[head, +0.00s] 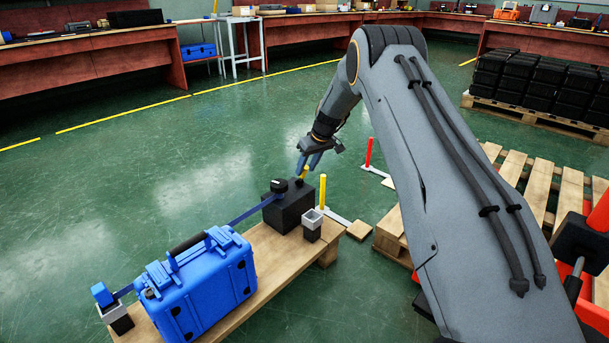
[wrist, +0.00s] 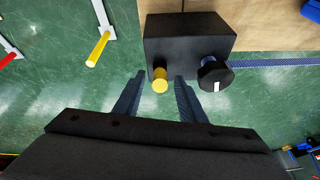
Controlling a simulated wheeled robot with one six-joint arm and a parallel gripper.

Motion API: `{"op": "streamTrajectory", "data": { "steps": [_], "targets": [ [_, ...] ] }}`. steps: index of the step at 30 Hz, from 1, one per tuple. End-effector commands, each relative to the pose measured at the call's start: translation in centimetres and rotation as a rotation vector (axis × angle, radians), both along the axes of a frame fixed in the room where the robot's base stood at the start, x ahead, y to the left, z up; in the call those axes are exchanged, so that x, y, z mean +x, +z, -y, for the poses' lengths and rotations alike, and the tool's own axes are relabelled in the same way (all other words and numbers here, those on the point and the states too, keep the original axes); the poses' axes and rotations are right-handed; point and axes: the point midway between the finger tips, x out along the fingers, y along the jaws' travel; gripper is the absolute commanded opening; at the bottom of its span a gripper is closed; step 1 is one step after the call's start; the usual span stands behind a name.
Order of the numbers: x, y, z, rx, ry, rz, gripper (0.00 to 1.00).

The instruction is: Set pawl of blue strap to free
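A black ratchet box (head: 287,208) stands on the end of a wooden bench, with the blue strap (head: 248,212) running from it towards a blue case (head: 205,285). In the wrist view the box (wrist: 190,35) carries a yellow-ended pawl lever (wrist: 160,82) and, to its right, a black round knob (wrist: 214,75) with a white mark. The blue strap (wrist: 275,62) leads off right from the knob. My gripper (head: 309,164) is above the box; in the wrist view my gripper (wrist: 160,88) is open, its two fingers on either side of the yellow end. Contact cannot be told.
The wooden bench (head: 262,268) holds small posts with pale tops (head: 312,222) at its edge. A yellow post (head: 322,190) and a red post (head: 368,152) stand on the floor behind. Wooden pallets (head: 512,165) are at right. The green floor at left is clear.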

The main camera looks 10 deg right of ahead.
Motion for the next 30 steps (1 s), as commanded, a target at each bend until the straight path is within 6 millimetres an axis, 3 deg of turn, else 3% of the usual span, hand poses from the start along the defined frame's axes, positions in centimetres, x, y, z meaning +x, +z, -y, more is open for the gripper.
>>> {"op": "streamTrajectory", "data": {
  "steps": [1,6,14,21,30],
  "targets": [
    [0.3,-1.0,-0.2,0.000,0.001,0.000,0.37],
    [0.8,-2.4,-0.6,0.000,0.000,0.000,0.37],
    [0.8,-2.4,-0.7,0.000,0.000,0.000,0.37],
    [0.8,-2.4,-0.7,0.000,0.000,0.000,0.00],
    [0.9,-2.4,-0.2,-0.006,-0.004,-0.009,0.00]
  ]
}}
